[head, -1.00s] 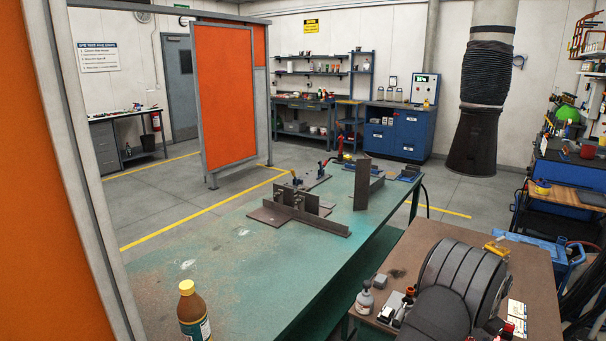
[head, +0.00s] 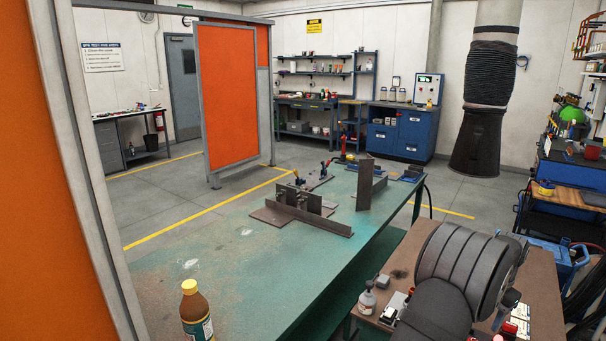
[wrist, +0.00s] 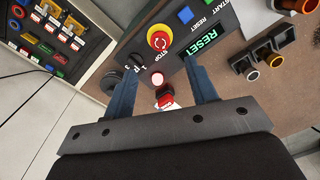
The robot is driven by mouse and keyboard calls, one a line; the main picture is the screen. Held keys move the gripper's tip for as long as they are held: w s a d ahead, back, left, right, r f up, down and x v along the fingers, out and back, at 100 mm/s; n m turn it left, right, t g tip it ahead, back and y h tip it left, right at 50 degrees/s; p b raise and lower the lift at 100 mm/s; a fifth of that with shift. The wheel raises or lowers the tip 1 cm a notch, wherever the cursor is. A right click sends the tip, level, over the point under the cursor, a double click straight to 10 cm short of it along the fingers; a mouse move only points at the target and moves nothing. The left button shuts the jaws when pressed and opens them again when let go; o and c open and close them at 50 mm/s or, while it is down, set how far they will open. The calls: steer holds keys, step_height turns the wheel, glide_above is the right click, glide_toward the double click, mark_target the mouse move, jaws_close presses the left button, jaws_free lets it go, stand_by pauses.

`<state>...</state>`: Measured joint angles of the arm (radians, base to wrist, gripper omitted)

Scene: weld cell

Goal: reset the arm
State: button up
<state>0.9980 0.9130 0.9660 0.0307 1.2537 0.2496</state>
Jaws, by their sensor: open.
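My gripper (wrist: 160,68) is open in the wrist view, its two blue-grey fingers apart with nothing between their tips but a view of the control box (wrist: 138,48). The box has a red mushroom stop button (wrist: 160,39) on a yellow ring, just beyond the fingertips. A lit green RESET display (wrist: 201,46) lies by the right finger. A blue button (wrist: 185,15) sits next to a RESET label. A pale red round lamp (wrist: 157,78) and a red-and-white part (wrist: 165,98) show between the fingers. In the head view my arm hides the gripper.
A brown bench (head: 403,262) carries a small bottle (head: 367,299) and small parts near my arm. The green table (head: 260,280) holds steel plates and a brown bottle (head: 195,312).

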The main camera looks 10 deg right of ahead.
step_height(320, 180, up, 7)
step_height(320, 180, down, 17)
steer(key=shift+w+a+f, duration=0.1)
steer(key=shift+w+f, duration=0.05)
steer(key=shift+f, duration=0.05)
steer(key=n, duration=0.3)
steer(key=shift+r, duration=0.15)
steer(key=n, duration=0.4)
step_height(320, 180, up, 15)
steer(key=shift+d+r, duration=0.15)
steer(key=shift+d, duration=0.1)
stand_by(0.6)
